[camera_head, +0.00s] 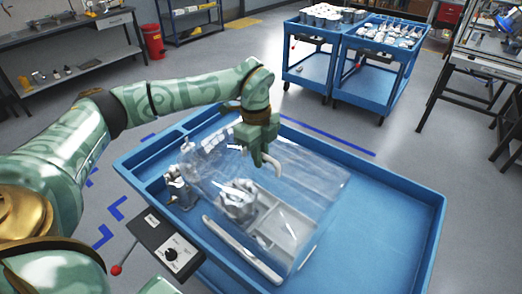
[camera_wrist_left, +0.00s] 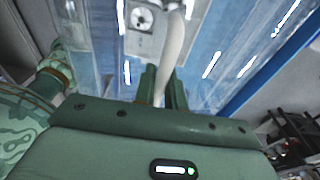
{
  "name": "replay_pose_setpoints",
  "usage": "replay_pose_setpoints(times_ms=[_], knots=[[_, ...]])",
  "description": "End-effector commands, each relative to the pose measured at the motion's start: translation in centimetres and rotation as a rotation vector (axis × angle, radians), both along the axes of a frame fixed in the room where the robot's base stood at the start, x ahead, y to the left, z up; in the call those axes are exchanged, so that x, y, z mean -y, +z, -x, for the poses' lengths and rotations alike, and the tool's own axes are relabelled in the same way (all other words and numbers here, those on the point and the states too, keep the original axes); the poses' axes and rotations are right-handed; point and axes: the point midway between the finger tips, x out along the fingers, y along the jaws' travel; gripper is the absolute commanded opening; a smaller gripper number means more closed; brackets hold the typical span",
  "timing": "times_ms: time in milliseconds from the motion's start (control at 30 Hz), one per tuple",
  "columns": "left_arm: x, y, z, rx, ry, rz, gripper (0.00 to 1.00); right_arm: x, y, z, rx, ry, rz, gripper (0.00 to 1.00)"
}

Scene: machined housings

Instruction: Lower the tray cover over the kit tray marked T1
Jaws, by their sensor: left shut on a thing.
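My left gripper (camera_head: 262,150) is shut on the pale curved handle of the clear tray cover (camera_head: 318,182). In the left wrist view, the gripper's fingers (camera_wrist_left: 163,88) close around the handle (camera_wrist_left: 172,42). The cover is transparent with bright glints. It spans over the light grey kit tray (camera_head: 285,232), which lies on the blue cart and holds a metal housing (camera_head: 237,200). I cannot tell how large the gap between cover and tray is. No T1 mark is readable. My right gripper is out of view.
The blue cart top (camera_head: 385,225) is bare on the right. Another metal part (camera_head: 178,188) stands at its left, near a control box (camera_head: 165,245) with a red-knobbed lever. Two blue carts (camera_head: 345,50) with parts stand behind, beyond open floor.

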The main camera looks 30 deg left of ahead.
Motion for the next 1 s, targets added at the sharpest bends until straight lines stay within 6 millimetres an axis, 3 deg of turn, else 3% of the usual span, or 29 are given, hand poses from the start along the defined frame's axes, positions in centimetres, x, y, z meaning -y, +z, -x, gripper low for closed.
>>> replay_pose_setpoints(times_ms=[1000], knots=[[0.0,-8.5,0.0,0.000,0.000,0.001,0.00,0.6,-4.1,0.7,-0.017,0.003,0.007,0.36]])
